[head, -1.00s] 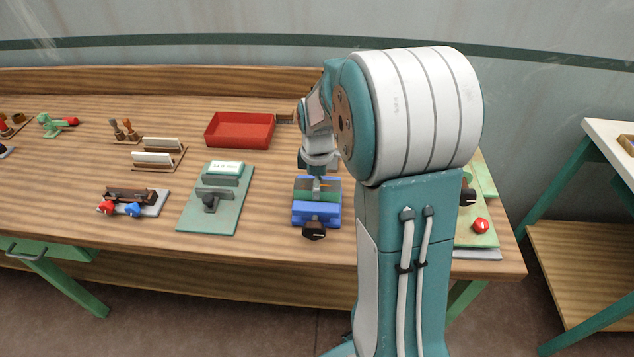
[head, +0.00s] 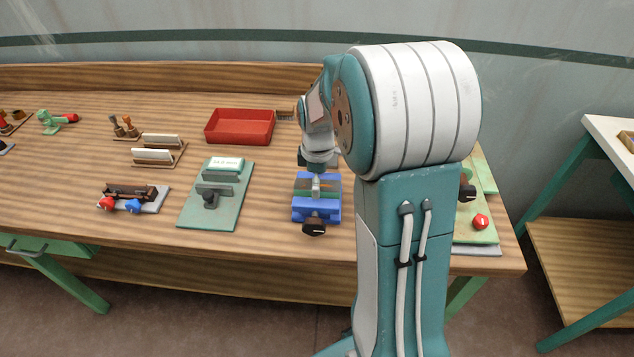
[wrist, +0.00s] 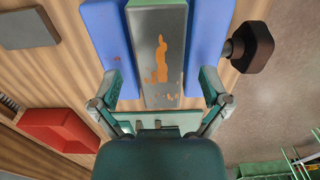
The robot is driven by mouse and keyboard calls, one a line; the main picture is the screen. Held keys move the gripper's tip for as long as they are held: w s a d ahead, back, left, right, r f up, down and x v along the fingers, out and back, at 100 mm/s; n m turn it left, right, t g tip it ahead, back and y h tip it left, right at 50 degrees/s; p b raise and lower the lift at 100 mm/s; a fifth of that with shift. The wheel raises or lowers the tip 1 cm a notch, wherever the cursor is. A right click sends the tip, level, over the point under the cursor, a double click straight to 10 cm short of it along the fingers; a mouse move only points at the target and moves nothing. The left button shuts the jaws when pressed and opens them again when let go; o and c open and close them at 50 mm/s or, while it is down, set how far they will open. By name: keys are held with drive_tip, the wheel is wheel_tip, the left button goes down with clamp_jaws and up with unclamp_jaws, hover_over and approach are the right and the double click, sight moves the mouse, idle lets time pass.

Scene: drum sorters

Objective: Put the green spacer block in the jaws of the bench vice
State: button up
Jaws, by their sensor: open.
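The bench vice (head: 316,214) is blue with a dark knob at its front, near the front edge of the bench. In the wrist view its two blue jaws (wrist: 210,38) flank a long block. I take this as the green spacer block (wrist: 162,50), with green edges and a grey top marked with orange patches. It lies between the jaws; whether both jaws touch it is unclear. My gripper (wrist: 167,90) is open over the vice, its fingers apart on either side of the block's near end. In the head view my gripper (head: 316,183) partly covers the block.
A red tray (head: 240,127) stands behind the vice. A green board with a clamp (head: 208,210) lies to its left. A fixture with red and blue knobs (head: 134,200) is farther left. My arm hides the bench just right of the vice; a panel with a red knob (head: 480,221) shows beyond.

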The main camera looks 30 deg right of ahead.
wheel_tip(320, 180, up, 12)
drive_tip(key=shift+f, duration=0.25)
idle(0.5)
